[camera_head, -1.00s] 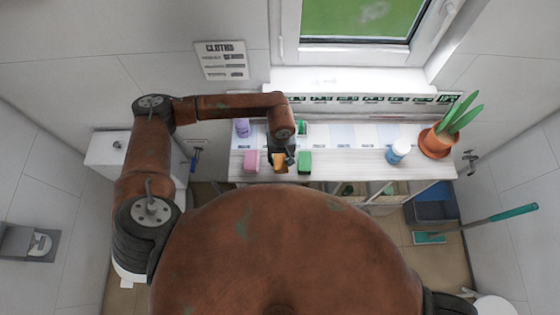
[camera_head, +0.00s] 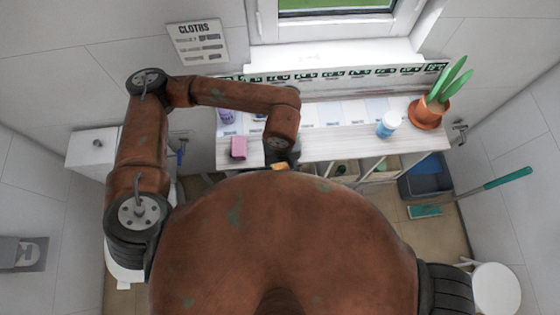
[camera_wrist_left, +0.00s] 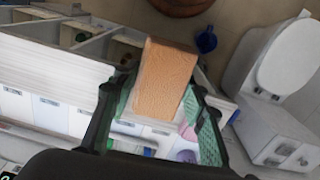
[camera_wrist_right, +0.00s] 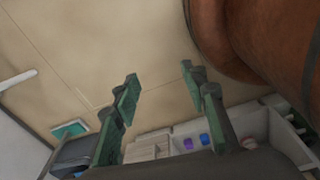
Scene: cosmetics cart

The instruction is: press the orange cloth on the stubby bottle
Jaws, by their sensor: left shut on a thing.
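The orange cloth (camera_wrist_left: 163,80), a block-like piece, is held between the fingers of my left gripper (camera_wrist_left: 160,88), which is shut on it. In the head view only a bit of the orange cloth (camera_head: 280,166) shows, below my left gripper (camera_head: 282,158) at the counter's front edge; my body hides the rest. A short white bottle with a blue band (camera_head: 388,123), which looks like the stubby bottle, stands upright on the counter to the right, well apart from the cloth. My right gripper (camera_wrist_right: 158,80) is open and empty above the floor.
The counter (camera_head: 335,148) also carries a pink cloth (camera_head: 238,147), a purple bottle (camera_head: 226,115) and a potted plant (camera_head: 427,112) beside the white bottle. The counter's middle is clear. A green-handled brush (camera_head: 480,192) leans at the right.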

